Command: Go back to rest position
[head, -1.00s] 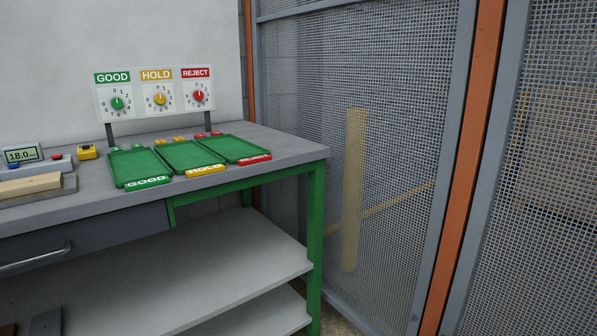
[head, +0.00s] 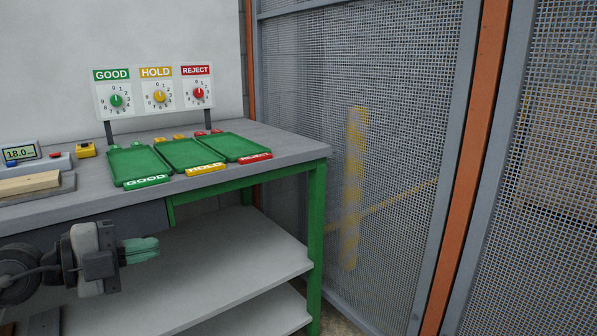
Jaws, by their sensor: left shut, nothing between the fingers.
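My left gripper (head: 156,249) shows at the lower left in the head view. Its teal fingers are together with nothing between them, and they point right. It is in front of the workbench (head: 225,158), lower in the picture than the bench top, against the drawer and shelf. It appears clear of the trays. My right gripper is not in view.
Green trays marked GOOD (head: 137,165), HOLD (head: 190,155) and REJECT (head: 241,145) lie on the bench under a board of dials (head: 136,91). A display reading 18.0 (head: 20,153) and a wooden block (head: 28,184) are at left. A mesh fence (head: 400,120) stands at right.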

